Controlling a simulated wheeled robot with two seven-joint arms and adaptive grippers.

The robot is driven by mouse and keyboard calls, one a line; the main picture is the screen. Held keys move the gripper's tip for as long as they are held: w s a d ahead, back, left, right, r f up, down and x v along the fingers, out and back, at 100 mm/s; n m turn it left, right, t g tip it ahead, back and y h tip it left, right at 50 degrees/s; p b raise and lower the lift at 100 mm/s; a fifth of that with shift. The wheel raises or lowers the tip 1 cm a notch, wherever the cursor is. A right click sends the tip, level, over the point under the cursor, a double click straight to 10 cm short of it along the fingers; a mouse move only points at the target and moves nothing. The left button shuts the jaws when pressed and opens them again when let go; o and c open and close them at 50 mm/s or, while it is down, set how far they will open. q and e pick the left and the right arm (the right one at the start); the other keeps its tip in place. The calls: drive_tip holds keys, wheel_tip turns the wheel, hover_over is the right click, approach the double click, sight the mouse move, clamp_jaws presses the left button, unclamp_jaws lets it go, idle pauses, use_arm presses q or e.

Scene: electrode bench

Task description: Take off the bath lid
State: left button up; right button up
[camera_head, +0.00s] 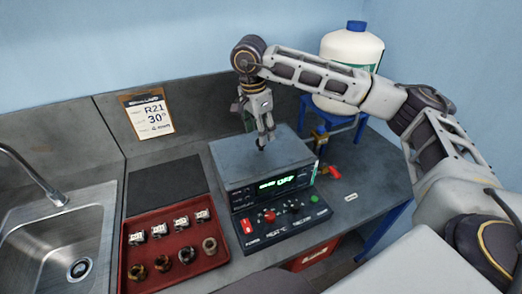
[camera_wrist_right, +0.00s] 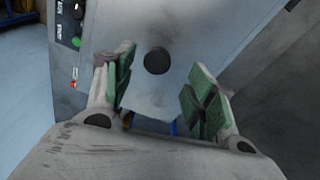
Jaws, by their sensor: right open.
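The bath lid (camera_head: 238,162) is the flat grey top of the bath unit, and it lies level on it. A black round knob (camera_wrist_right: 157,60) stands on the lid. My right gripper (camera_head: 265,134) points down over the knob, at the middle to right part of the lid. In the right wrist view my right gripper (camera_wrist_right: 160,78) is open, with green pads either side of the knob and visible gaps to it. It holds nothing. In the head view the fingers partly hide the knob. My left gripper does not show.
The control panel (camera_head: 282,219), with a lit display, faces front. A red tray (camera_head: 176,278) with several small parts is at front left, beside the sink (camera_head: 48,238). A dark mat (camera_head: 165,183) lies clear left of the bath. A white jug (camera_head: 350,55) stands behind right.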

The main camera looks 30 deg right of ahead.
drive_tip(key=shift+s+d+f+p, duration=0.15)
drive_tip(key=shift+f+p, duration=0.15)
drive_tip(key=shift+f, duration=0.9)
drive_tip(key=shift+s+f+p, duration=0.1)
drive_tip(key=shift+f+p, duration=0.15)
drive_tip(key=shift+f, duration=0.9)
drive_tip(key=shift+c, duration=0.5)
clamp_jaws()
